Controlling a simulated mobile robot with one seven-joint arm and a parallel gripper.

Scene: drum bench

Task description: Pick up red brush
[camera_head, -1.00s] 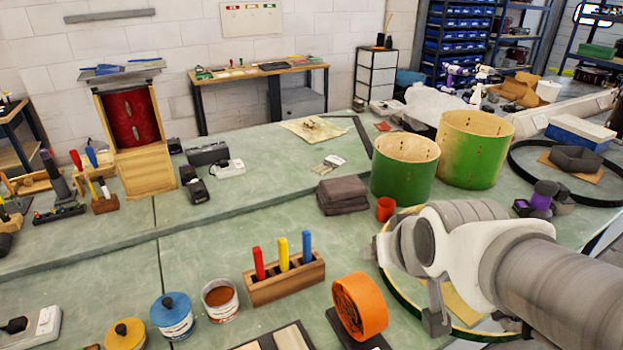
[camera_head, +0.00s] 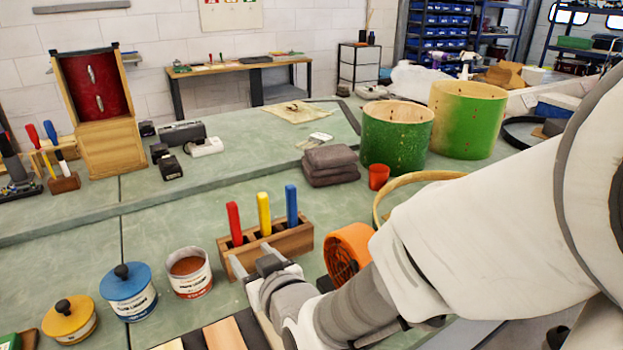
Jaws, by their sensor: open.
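The red brush (camera_head: 234,223) stands upright in a wooden block holder (camera_head: 292,240), handle up, in the leftmost slot. Its lower end is hidden inside the holder. A yellow-handled brush (camera_head: 264,213) and a blue-handled one (camera_head: 291,205) stand to its right in the same holder. My gripper (camera_head: 251,257) is open, in front of the holder's left part and below the red handle in the picture. Nothing shows between its fingers. I cannot tell whether the fingers touch the holder.
An orange roll (camera_head: 347,252) stands right of the holder, close to my arm. An open can (camera_head: 188,273), a blue-lidded can (camera_head: 128,291) and a yellow-lidded can (camera_head: 70,319) stand to the left. Folded dark cloths (camera_head: 330,165) lie behind. Green bench surface between them is clear.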

